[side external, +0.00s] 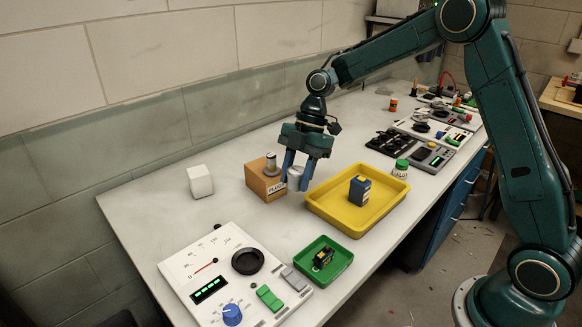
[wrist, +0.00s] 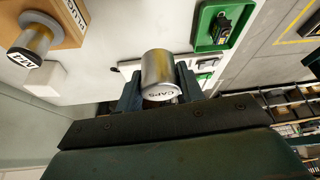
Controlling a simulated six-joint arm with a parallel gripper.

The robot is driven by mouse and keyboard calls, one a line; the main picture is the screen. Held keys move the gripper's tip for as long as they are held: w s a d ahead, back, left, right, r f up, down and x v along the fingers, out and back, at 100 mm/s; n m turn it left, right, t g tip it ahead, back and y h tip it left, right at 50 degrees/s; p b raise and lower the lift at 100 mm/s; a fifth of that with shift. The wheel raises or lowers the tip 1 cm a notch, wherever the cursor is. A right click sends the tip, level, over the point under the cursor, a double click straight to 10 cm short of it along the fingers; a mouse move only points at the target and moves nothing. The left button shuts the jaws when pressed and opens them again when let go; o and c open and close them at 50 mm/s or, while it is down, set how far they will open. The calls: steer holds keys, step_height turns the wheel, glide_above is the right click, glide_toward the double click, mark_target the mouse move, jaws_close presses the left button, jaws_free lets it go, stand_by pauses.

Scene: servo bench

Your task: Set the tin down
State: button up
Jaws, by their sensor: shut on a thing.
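A silver tin (wrist: 158,70) with a white label reading "CAPS" sits between my gripper's fingers (wrist: 160,84) in the wrist view. My gripper (side external: 295,180) is shut on the tin (side external: 295,177) in the side external view. It holds the tin over the white bench (side external: 240,213), between the brown box (side external: 262,188) and the yellow tray (side external: 312,204). The tin looks upright. I cannot tell whether its bottom touches the bench. Part of it is hidden by the fingers.
A white block (side external: 200,181) is to the left. A green tray (side external: 343,262) and a control panel (side external: 215,258) lie in front. Bench between them is clear.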

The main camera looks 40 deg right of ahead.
mark_target(292, 229)
steer(key=shift+f, duration=5.75)
steer(key=shift+f, duration=0.1)
steer(key=o, duration=1)
steer(key=v, duration=1.2)
